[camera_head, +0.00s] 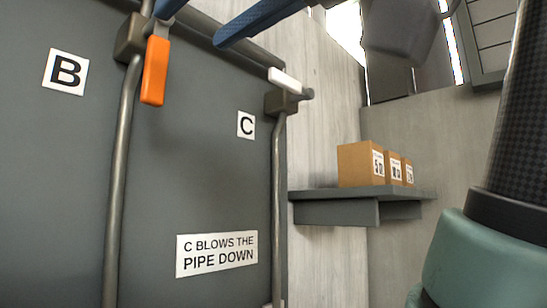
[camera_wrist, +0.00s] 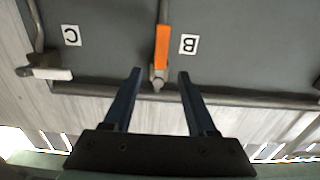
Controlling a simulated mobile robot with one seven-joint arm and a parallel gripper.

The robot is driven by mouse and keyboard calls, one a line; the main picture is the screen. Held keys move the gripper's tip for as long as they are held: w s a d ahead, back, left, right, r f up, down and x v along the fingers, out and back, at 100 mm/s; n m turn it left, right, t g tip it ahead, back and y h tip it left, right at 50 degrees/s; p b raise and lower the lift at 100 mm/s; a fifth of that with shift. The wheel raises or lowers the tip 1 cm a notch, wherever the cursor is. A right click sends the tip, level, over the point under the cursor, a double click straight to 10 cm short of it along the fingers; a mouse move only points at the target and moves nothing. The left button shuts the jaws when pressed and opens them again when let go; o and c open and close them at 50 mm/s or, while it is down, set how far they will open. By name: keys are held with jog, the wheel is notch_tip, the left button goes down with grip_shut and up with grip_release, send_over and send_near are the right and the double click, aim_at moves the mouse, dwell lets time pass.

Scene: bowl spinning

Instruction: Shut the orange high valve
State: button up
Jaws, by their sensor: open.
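The orange valve handle (camera_head: 155,70) hangs down along the vertical pipe next to the B label, on its dark valve body (camera_head: 129,38). It also shows in the wrist view (camera_wrist: 162,47), which is upside down. My gripper (camera_head: 190,30) has two blue fingers, open and empty, at the top of the head view. In the wrist view my gripper (camera_wrist: 160,74) has its fingertips apart, one on each side of the handle's line, with the valve body between or just beyond them. I cannot tell whether either finger touches it.
A white handle (camera_head: 285,80) sits crosswise on the pipe by the C label (camera_head: 246,125). The grey panel (camera_head: 200,180) bears a sign, "C blows the pipe down" (camera_head: 217,254). Cardboard boxes (camera_head: 360,165) stand on a shelf (camera_head: 335,211) at the right.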

aim_at(160, 51)
jog(key=p+x, duration=0.3)
jog(key=x, duration=0.5)
jog(key=shift+r, duration=0.15)
jog(key=shift+w+a+p, duration=0.25)
jog(key=shift+a+p, duration=0.15)
jog(key=shift+a, duration=0.1)
grip_shut()
dwell(0.6)
